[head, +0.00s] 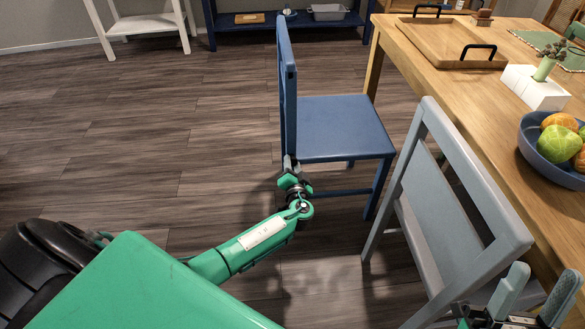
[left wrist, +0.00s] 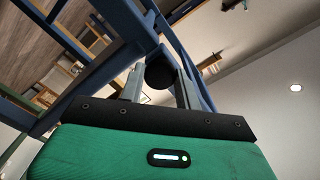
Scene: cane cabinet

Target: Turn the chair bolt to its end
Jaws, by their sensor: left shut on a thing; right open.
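The blue chair (head: 344,125) stands side-on in the middle of the head view, its tall back at the left. My left gripper (head: 289,165) is at the lower part of that back, near seat height. In the left wrist view my left gripper's fingers (left wrist: 160,82) are on either side of a dark round knob, the chair bolt (left wrist: 159,71), and are shut on it. The bolt sits against the blue chair frame (left wrist: 127,22). In the head view the bolt is hidden by the gripper. My right gripper (head: 535,289) is open and empty at the lower right.
A grey chair (head: 443,200) stands between my two grippers. The wooden table (head: 450,85) at the right holds a tray (head: 440,45), a white planter (head: 535,88) and a blue fruit bowl (head: 540,150).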

